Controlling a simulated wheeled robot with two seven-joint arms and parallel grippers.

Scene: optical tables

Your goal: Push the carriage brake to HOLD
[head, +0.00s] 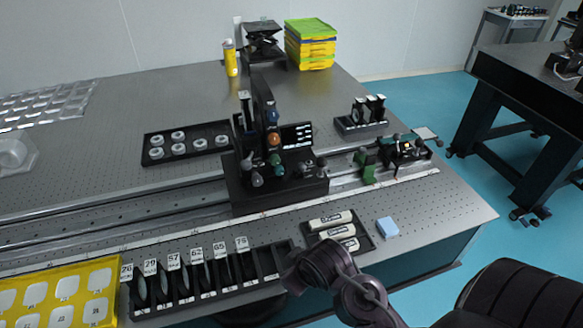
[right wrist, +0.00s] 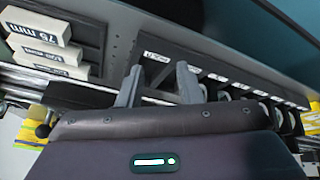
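The black carriage (head: 280,190) sits on the long rail in the middle of the table in the head view. Several coloured knobs and a small dark panel with white labels (head: 297,134) are on it. I cannot tell which part is the brake, and its setting is too small to read. My right arm reaches in at the bottom of the head view, in front of the carriage, with its fingers not distinguishable there. In the right wrist view my right gripper (right wrist: 160,86) has its two fingers apart with nothing visibly held, over the labelled rack. My left gripper is out of view.
A rack of numbered slots (head: 205,276) lies along the front edge, beside a tray of white labelled blocks (head: 373,243) and a blue block (head: 388,227). A tray of white rings (head: 222,130) lies behind the rail. A green assembly (head: 368,167) stands right of the carriage.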

